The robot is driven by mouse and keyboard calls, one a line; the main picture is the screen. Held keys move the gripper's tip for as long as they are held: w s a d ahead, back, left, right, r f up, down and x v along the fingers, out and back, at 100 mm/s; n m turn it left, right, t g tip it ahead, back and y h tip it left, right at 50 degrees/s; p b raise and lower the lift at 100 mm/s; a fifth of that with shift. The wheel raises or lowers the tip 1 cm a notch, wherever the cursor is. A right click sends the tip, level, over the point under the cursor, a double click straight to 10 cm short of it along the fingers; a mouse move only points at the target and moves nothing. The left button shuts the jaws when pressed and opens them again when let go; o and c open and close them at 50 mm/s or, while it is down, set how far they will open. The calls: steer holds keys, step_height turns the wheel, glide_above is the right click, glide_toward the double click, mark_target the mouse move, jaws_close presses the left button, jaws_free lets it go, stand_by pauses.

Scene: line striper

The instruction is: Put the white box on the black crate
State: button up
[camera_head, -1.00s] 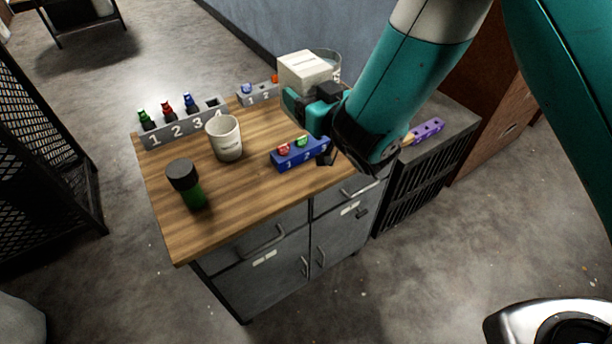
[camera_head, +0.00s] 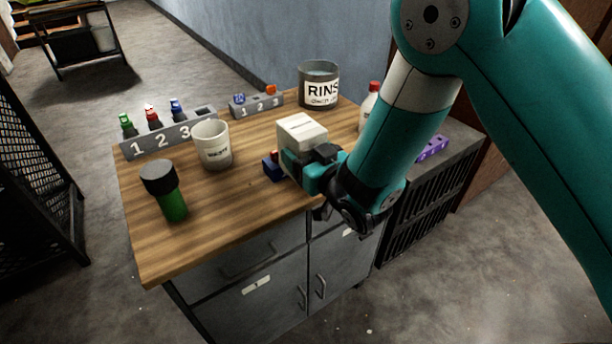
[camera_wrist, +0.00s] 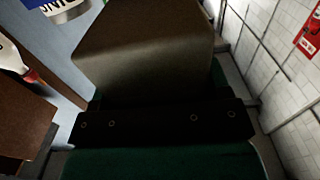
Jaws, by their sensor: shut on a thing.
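The white box (camera_head: 299,130) is held in my gripper (camera_head: 312,168), above the wooden tabletop in the head view. The gripper is shut on it, with teal fingers at the box's lower right side. In the wrist view the box (camera_wrist: 145,45) fills the upper middle and looks dark brown in shadow. The black crate (camera_head: 428,208) stands on the floor right of the cabinet, with slatted sides and a greyish top. My arm hides part of the crate. The box is apart from the crate, to its left in the picture.
A purple block (camera_head: 432,148) lies on the crate's top. The wooden worktop (camera_head: 235,215) holds a white mug (camera_head: 212,146), a green black-capped bottle (camera_head: 165,190), numbered racks (camera_head: 165,137), a RINSE container (camera_head: 319,87) and a red-capped bottle (camera_head: 370,100). A blue rack (camera_head: 272,167) is mostly hidden behind the box.

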steer(key=shift+f, duration=2.1)
steer(key=shift+f, duration=0.2)
steer(key=o, duration=1)
steer(key=shift+o, duration=0.2)
